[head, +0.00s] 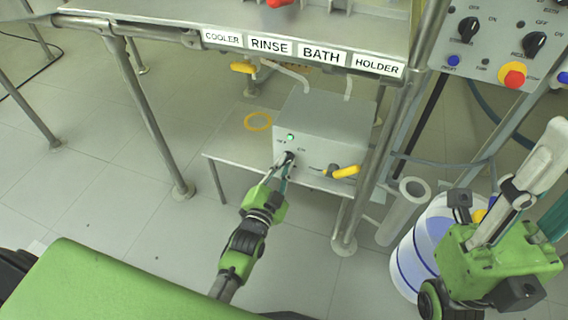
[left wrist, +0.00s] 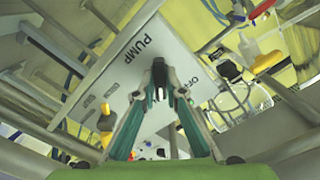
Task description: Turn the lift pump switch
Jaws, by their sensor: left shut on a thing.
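The lift pump is a grey box (head: 335,125) on a low shelf under the bench, with a green lamp (head: 291,137) and a dark switch knob on its front. My left gripper (head: 286,161) is at the front of the box, shut on the switch, whose dark knob mostly hides between the fingertips. In the left wrist view the box face (left wrist: 140,50) carries the word PUMP, and my left gripper (left wrist: 160,75) meets the switch there. My right gripper (head: 530,180) is at the right, pointing up, away from the pump; its fingers look close together, but their opening is unclear.
A yellow-handled valve (head: 345,171) sits right of the switch on the pump front. The bench (head: 230,22) above has labels COOLER, RINSE, BATH, HOLDER. A control panel (head: 505,45) stands upper right. A blue-white barrel (head: 418,245) and steel legs (head: 155,120) flank the space; the left floor is open.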

